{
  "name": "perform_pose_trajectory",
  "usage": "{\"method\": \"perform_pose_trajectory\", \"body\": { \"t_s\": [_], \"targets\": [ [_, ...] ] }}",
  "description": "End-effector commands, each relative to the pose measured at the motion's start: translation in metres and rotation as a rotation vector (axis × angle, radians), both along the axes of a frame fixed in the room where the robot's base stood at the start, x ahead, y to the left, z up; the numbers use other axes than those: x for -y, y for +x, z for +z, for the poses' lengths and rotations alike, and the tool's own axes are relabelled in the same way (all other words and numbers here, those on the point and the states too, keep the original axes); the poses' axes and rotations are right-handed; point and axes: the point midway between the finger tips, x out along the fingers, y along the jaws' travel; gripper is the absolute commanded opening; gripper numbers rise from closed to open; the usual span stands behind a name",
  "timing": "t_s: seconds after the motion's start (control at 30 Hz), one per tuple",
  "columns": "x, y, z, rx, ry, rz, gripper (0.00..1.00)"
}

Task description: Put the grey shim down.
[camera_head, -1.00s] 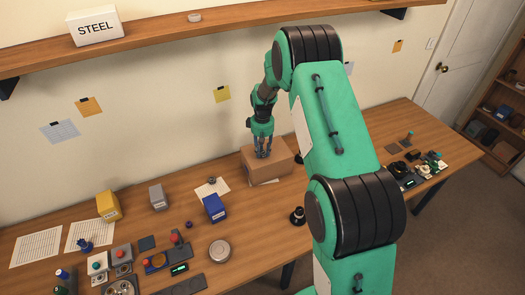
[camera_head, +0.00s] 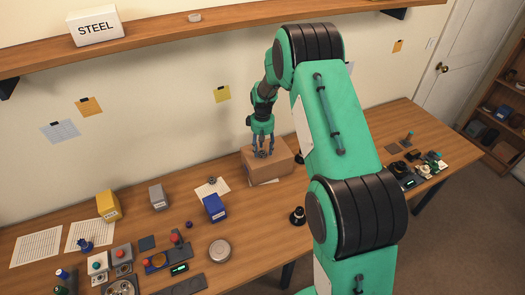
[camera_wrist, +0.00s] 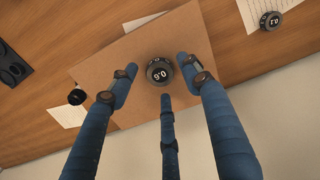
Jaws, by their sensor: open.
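The grey shim (camera_wrist: 159,71), a small dark round piece with a pale number on top, rests on the top of a brown cardboard box (camera_wrist: 110,60). In the head view the shim (camera_head: 263,154) shows as a dark spot on the box (camera_head: 280,165), below my fingers. My gripper (camera_head: 263,151) points down over the box. In the wrist view its blue fingers (camera_wrist: 160,80) are spread around the shim, with gaps between them and it.
A similar numbered dark piece (camera_wrist: 270,20) lies on a white paper beside the box. A blue box (camera_head: 214,208), a grey box (camera_head: 158,197) and a yellow box (camera_head: 109,205) stand to the left. A black round part (camera_head: 297,216) stands near the front edge.

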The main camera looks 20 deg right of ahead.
Motion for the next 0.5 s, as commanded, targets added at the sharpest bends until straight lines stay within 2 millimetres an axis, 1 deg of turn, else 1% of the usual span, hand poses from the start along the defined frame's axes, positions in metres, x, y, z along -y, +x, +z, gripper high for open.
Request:
{"method": "perform_pose_trajectory", "body": {
  "t_s": [0.17, 0.5],
  "targets": [
    [0.0, 0.001, 0.024, 0.003, 0.0, 0.0, 0.48],
    [0.0, 0.001, 0.08, 0.002, 0.0, 0.0, 0.48]
  ]
}}
